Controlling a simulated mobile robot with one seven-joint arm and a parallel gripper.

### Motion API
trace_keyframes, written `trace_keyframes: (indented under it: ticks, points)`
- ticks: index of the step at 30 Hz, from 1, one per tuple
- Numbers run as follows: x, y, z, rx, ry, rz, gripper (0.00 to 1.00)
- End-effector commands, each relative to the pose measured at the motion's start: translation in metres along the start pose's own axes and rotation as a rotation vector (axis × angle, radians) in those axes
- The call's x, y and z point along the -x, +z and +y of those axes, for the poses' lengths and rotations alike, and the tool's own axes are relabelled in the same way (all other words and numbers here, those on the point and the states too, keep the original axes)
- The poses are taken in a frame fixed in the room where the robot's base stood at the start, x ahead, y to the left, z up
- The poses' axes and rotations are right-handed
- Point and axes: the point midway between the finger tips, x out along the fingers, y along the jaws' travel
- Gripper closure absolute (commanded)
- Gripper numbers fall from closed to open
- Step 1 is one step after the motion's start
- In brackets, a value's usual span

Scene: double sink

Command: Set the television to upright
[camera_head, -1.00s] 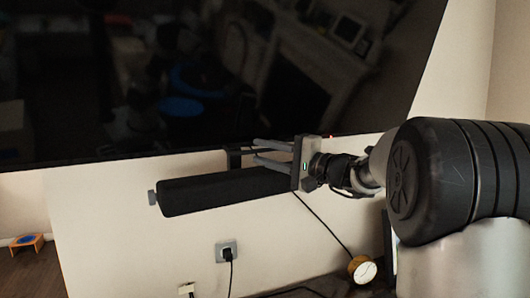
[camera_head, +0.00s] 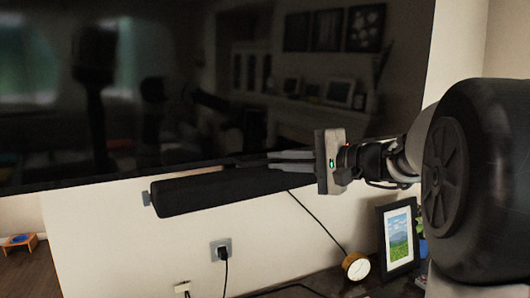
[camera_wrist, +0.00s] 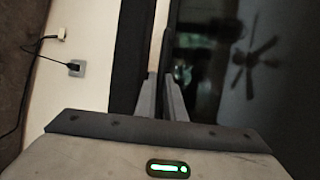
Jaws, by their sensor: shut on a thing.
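The television (camera_head: 200,90) is a large dark glossy screen filling the upper part of the head view. Its right side edge leans slightly, and its lower edge lies just above a long black bar (camera_head: 215,190). My gripper (camera_head: 272,160) reaches in from the right, with its fingers at that lower edge. In the wrist view the fingers (camera_wrist: 160,80) are close together at the television's edge (camera_wrist: 171,45), beside the dark bar (camera_wrist: 130,50). My gripper is shut on the edge. The exact contact is dark and partly hidden.
A wall outlet with a plug (camera_head: 221,251) and hanging cables are below the bar. A round gold clock (camera_head: 356,266) and a framed picture (camera_head: 398,237) stand on a dark surface at lower right. An orange and blue stool (camera_head: 19,241) is at far left.

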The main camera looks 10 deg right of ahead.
Motion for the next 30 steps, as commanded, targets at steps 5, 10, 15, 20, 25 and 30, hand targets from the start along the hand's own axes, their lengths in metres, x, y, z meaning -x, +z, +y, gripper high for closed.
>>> trace_keyframes:
  ticks: [5,10,15,20,25,30]
  points:
    - [0.026,0.011,-0.003,-0.026,0.061,0.001,1.00]
    - [0.031,0.013,0.000,-0.031,0.073,0.000,1.00]
    - [0.031,0.013,0.001,-0.032,0.073,0.000,1.00]
    - [0.031,0.013,0.001,-0.031,0.072,0.000,0.72]
    - [0.030,0.013,0.000,-0.031,0.071,0.000,0.72]
    - [0.033,0.012,0.000,-0.030,0.070,0.001,0.72]
